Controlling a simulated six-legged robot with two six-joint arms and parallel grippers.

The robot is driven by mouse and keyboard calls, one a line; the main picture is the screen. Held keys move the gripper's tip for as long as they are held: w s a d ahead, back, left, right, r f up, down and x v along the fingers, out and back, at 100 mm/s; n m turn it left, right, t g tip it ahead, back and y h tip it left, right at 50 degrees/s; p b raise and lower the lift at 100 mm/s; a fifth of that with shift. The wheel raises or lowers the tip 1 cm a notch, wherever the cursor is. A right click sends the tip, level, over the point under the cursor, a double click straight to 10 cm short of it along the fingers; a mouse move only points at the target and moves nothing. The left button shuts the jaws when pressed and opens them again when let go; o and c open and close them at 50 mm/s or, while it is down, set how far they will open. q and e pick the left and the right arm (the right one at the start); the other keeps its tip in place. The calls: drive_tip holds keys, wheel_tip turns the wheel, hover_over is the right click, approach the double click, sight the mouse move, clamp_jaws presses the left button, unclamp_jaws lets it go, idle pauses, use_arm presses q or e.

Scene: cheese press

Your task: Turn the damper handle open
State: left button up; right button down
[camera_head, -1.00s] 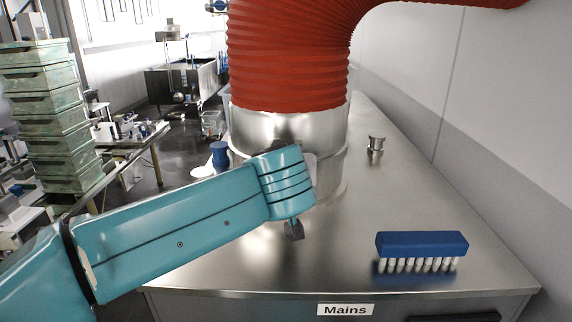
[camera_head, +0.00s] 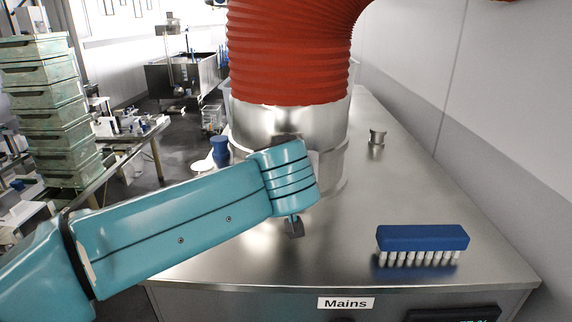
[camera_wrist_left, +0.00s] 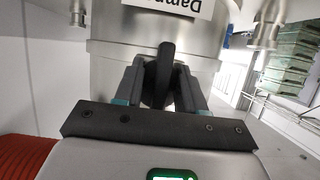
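In the head view, my teal left wrist covers the handle, in front of the collar (camera_head: 260,124). My right gripper is not in view.
A red corrugated hose (camera_head: 290,55) rises from the collar. The steel cabinet top (camera_head: 345,235) carries a blue brush (camera_head: 422,238) and a small metal knob (camera_head: 377,138), with free room between. A "Mains" label (camera_head: 346,303) is on the front. Green crates (camera_head: 50,110) stand at far left.

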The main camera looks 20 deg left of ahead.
use_arm(q)
drive_tip(key=b+v, duration=0.1)
drive_tip(key=v, duration=1.4)
drive_tip(key=shift+s, duration=0.15)
drive_tip(key=shift+f, duration=0.1)
